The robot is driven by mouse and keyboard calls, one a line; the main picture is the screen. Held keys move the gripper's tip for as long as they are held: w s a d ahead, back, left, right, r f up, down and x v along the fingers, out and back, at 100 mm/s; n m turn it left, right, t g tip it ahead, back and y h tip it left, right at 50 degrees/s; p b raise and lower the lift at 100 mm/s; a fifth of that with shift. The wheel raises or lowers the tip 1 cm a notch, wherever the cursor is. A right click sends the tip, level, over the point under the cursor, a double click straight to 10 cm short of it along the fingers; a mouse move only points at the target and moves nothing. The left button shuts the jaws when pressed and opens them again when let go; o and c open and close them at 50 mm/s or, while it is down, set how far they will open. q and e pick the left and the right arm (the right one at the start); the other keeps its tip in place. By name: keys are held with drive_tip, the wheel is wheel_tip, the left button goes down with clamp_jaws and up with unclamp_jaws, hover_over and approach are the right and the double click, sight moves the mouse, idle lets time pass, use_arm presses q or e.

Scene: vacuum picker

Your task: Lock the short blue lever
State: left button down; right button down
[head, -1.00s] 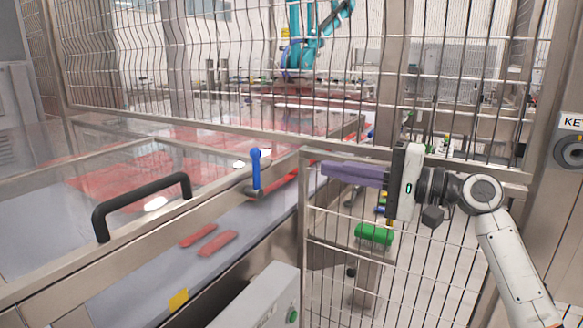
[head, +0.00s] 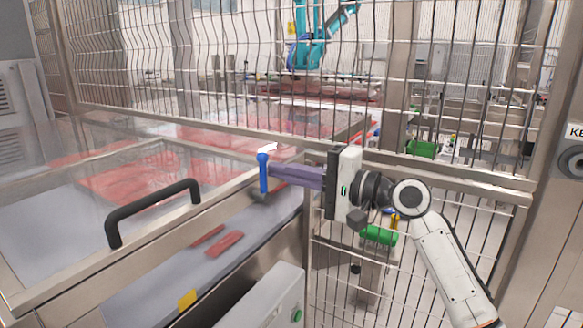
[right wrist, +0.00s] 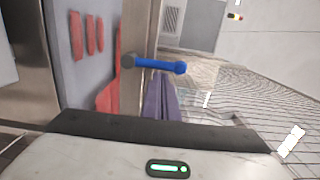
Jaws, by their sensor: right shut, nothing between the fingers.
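The short blue lever (head: 263,172) stands upright on the metal frame rail, with its round knob at the top. In the right wrist view the lever (right wrist: 160,66) lies across the picture, just beyond the fingertips, with its dark pivot (right wrist: 127,60) at the left. My right gripper (head: 270,174) has its purple fingers shut and empty, pointing left. The fingertips are right beside the lever in the head view; I cannot tell whether they touch it. The closed fingers also show in the right wrist view (right wrist: 160,98). My left gripper is not in view.
A clear cover with a black handle (head: 154,208) lies left of the lever. A wire mesh fence (head: 240,75) stands behind, and a mesh panel is below my right arm. A grey box (head: 262,300) is at the bottom front. Red pieces (head: 222,244) lie below the rail.

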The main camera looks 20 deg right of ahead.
drive_tip(key=shift+s+a+r+n, duration=0.1)
drive_tip(key=shift+s+a+n, duration=0.1)
drive_tip(key=shift+n, duration=0.4)
idle(0.3)
drive_tip(key=s+a+n, duration=0.1)
drive_tip(key=n, duration=0.3)
drive_tip(key=s+a+f+n, duration=0.1)
drive_tip(key=a+n, duration=0.1)
drive_tip(key=n, duration=0.1)
drive_tip(key=s+a+n, duration=0.1)
drive_tip(key=n, duration=0.3)
drive_tip(key=shift+s+a+f+n+h, duration=0.15)
drive_tip(key=shift+s+a+n+h, duration=0.15)
drive_tip(key=shift+h, duration=0.1)
drive_tip(key=shift+s+a+f+n, duration=0.15)
drive_tip(key=shift+f+n, duration=0.1)
drive_tip(key=shift+n, duration=0.35)
drive_tip(key=shift+s+a+f+n, duration=0.1)
drive_tip(key=shift+f+n, duration=0.1)
drive_tip(key=shift+n, duration=0.4)
drive_tip(key=shift+s+a+f+n, duration=0.15)
drive_tip(key=shift+f+n, duration=0.15)
drive_tip(key=shift+n, duration=0.35)
drive_tip(key=shift+a+f+n, duration=0.15)
drive_tip(key=shift+f+n, duration=0.1)
drive_tip(key=shift+n, duration=0.4)
drive_tip(key=shift+f, duration=0.1)
